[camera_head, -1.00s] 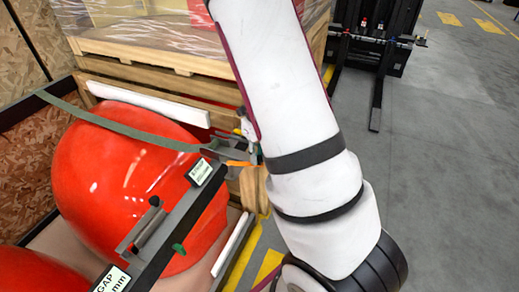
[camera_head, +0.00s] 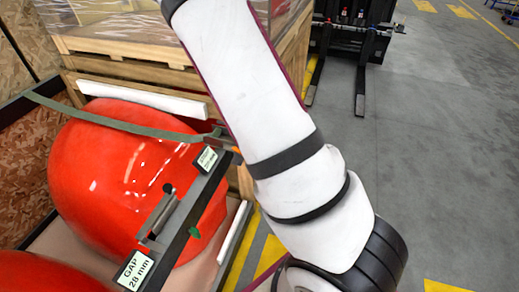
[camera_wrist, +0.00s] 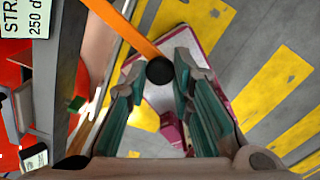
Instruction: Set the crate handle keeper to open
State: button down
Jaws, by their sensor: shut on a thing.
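In the wrist view, an orange lever (camera_wrist: 130,33), apparently the handle keeper, runs from the top edge toward the centre. It ends in a round black knob (camera_wrist: 160,70). My gripper (camera_wrist: 158,76) has its two teal fingers closed around this knob, one on each side. In the head view, a small orange bit (camera_head: 237,158) of the lever shows at my arm's left edge. My arm hides the gripper and the knob there. The lever's far end is outside the wrist view, so I cannot tell its full angle.
A dark crate rail with a gap label (camera_head: 134,270) and a green tab (camera_head: 194,233) runs beside red nosecones (camera_head: 120,170). Wooden crates (camera_head: 125,50) stand behind. Floor at right is open, with yellow markings and a black forklift (camera_head: 350,30) farther back.

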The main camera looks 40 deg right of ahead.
jog(key=shift+a, duration=0.1)
dwell(0.4)
jog(key=c, duration=1.4)
grip_release()
jog(key=shift+o, duration=0.2)
notch_tip(320, 180, up, 12)
jog(key=shift+a, duration=0.1)
